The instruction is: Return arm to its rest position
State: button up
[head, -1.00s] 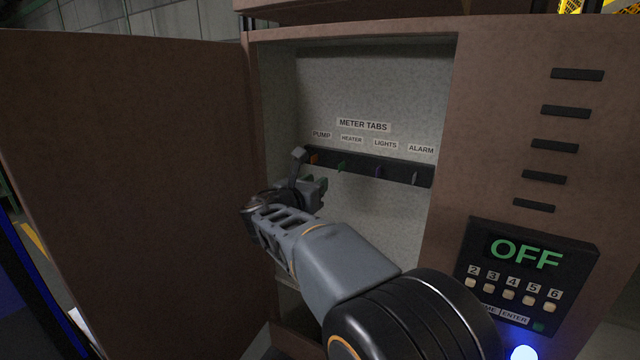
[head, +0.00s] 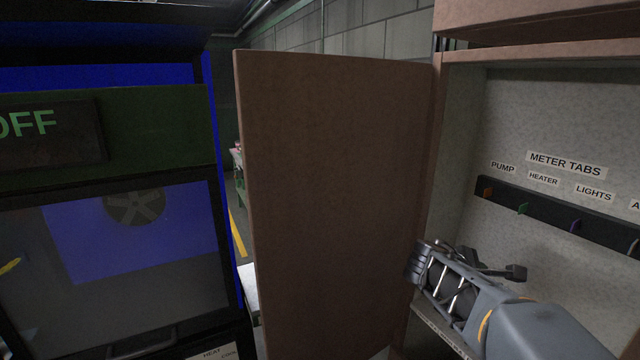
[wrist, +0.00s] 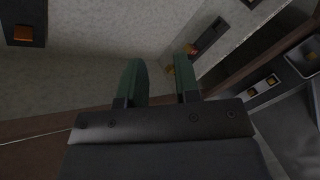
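My gripper shows in the wrist view (wrist: 160,82) with two green fingers apart and nothing visible between them. In the head view, my arm's end reaches in from the lower right, in front of the open cabinet and below the left end of the hook rail. Its fingertips cannot be made out there. The dark hook rail (head: 545,214) has small coloured hooks under the PUMP, HEATER and LIGHTS labels. The METER TABS sign (head: 566,164) is above. An orange piece (wrist: 22,33) on a dark mount shows at the upper left of the wrist view.
The brown cabinet door (head: 335,200) stands open just left of my arm's end. A dark machine with a window (head: 130,265) and a green OFF display (head: 30,124) stands farther left. Between them is a narrow gap with a yellow floor line (head: 238,232).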

jog(key=s+a+f+m+y, duration=0.4)
jog(key=s+a+m+y, duration=0.1)
jog(key=s+a+m, duration=0.1)
jog(key=s+a+f+m+y, duration=0.4)
jog(key=s+a+m+y, duration=0.2)
jog(key=a, duration=0.5)
jog(key=shift+s+f+m, duration=0.35)
jog(key=shift+s+m, duration=0.35)
jog(key=shift+s, duration=0.3)
